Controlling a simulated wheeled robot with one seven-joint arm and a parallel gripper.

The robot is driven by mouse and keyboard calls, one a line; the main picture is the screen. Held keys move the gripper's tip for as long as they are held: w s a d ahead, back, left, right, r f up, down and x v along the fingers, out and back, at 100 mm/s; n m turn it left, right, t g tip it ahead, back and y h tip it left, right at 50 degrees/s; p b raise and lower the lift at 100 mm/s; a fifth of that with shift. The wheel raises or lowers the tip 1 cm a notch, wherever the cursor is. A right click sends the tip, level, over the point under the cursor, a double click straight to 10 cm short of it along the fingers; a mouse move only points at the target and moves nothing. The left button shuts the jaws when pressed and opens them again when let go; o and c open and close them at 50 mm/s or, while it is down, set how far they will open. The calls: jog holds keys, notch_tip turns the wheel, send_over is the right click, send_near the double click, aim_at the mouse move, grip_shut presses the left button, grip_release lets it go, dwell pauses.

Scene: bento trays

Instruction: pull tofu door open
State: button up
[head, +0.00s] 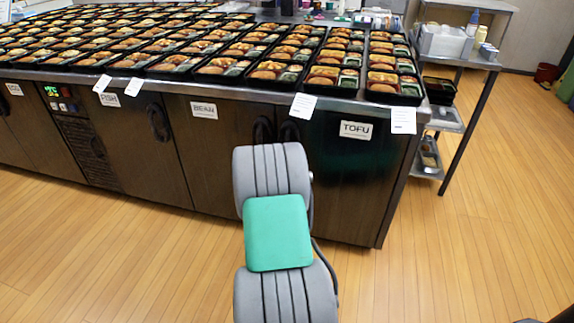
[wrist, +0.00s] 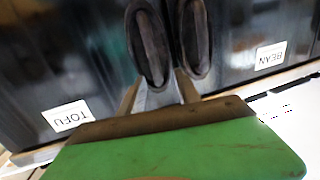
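The tofu door (head: 350,185) is the dark panel at the right end of the counter, with a white TOFU label (head: 356,130). It looks shut. Its dark oval handle (head: 289,131) is near the door's left edge. In the wrist view, which is upside down, the TOFU label (wrist: 66,115) is at left and the tofu handle (wrist: 150,46) is at top centre. My gripper (wrist: 158,82) is open, its two fingers apart around the near end of the tofu handle; I cannot tell whether they touch it. In the head view my arm hides the gripper.
The bean door (head: 225,135) adjoins on the left, its handle (wrist: 193,38) close beside the tofu handle. Many bento trays (head: 394,88) cover the counter top. A metal shelf cart (head: 455,62) stands to the right. The wooden floor in front is clear.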

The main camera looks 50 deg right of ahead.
jog(key=x, duration=0.8)
jog(key=shift+s+d+b, duration=0.2)
jog(key=shift+s+b, duration=0.15)
jog(key=shift+s, duration=0.05)
jog(key=shift+c, duration=0.3)
grip_shut()
jog(key=shift+a, duration=0.1)
dwell(0.4)
